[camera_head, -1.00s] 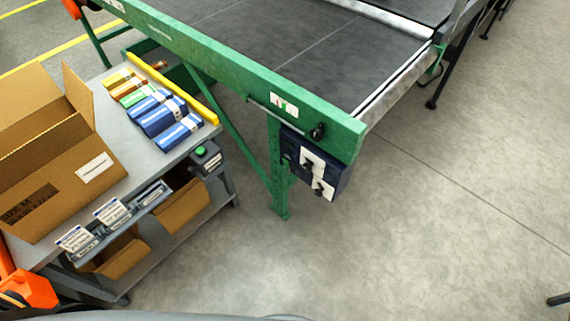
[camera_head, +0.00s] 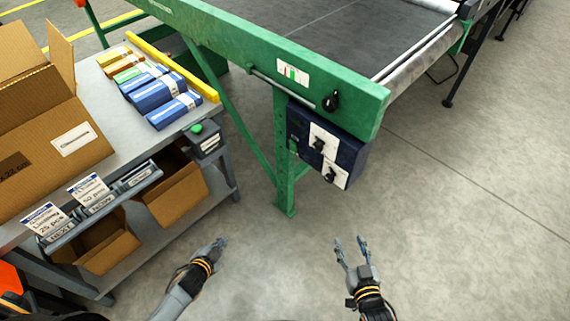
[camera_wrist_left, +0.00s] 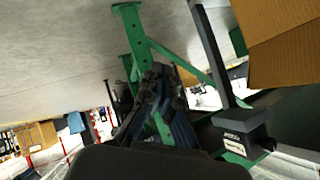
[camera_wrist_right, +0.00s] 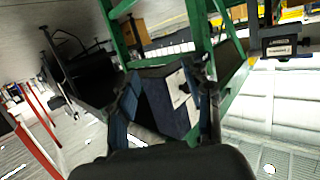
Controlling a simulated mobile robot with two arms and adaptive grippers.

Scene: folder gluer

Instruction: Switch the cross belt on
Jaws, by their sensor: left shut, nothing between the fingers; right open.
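A dark blue control box (camera_head: 352,160) hangs under the near corner of the green conveyor frame. It carries two white plates with black rotary switches (camera_head: 319,145) and (camera_head: 329,174); their labels are too small to read. A separate black knob (camera_head: 330,101) sits on the green beam above. My left gripper (camera_head: 222,242) is shut and empty, over the floor left of the box. My right gripper (camera_head: 352,241) is open and empty, below the box. In the right wrist view the box (camera_wrist_right: 160,98) shows between the open fingers, apart from them.
A grey bench (camera_head: 100,83) stands at left with a large cardboard box (camera_head: 45,120), blue cartons (camera_head: 158,95), a green button box (camera_head: 203,139) and lower bins (camera_head: 178,195). A green conveyor leg (camera_head: 282,165) stands beside the control box.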

